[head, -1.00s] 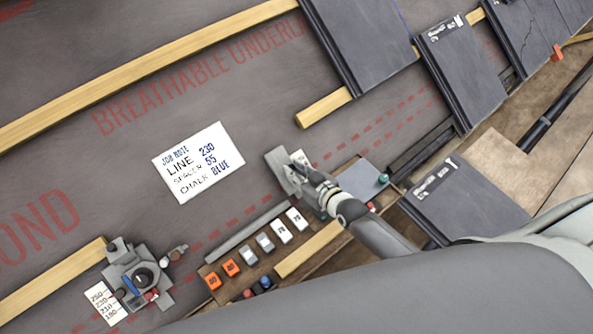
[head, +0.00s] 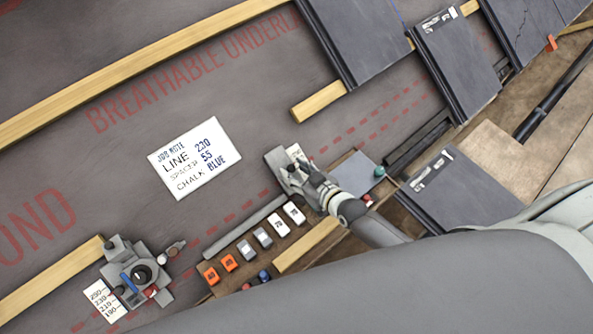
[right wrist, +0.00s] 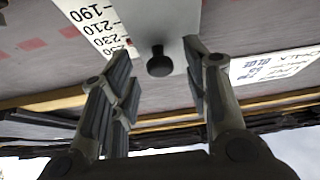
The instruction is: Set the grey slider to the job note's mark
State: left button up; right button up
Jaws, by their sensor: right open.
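In the head view, the grey slider (head: 277,163) is a flat grey plate beside a small white scale (head: 295,152), mostly covered by my right gripper (head: 300,172). In the right wrist view, the slider's grey plate (right wrist: 150,20) carries a black knob (right wrist: 159,62). The scale (right wrist: 103,25) beside it reads 190, 210, 230 and on; the plate's exact reading is unclear. My right gripper (right wrist: 158,72) is open, its fingers on either side of the knob in the picture, with no clear grip. The white job note (head: 195,158) reads LINE 230, SPACER 55, CHALK BLUE. My left gripper is not in view.
A grey device (head: 135,275) stands at lower left beside another number scale (head: 103,300). A wooden tray (head: 225,262) holds orange, grey and white blocks. Dark slates (head: 455,75) and timber battens (head: 150,70) lie around. The underlay around the note is clear.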

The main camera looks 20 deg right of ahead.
jog(key=shift+s, duration=0.1)
jog(key=shift+s+d+r, duration=0.1)
jog(key=shift+s+d, duration=0.05)
jog(key=shift+s, duration=0.15)
jog(key=v, duration=1.1)
jog(key=shift+s, duration=0.1)
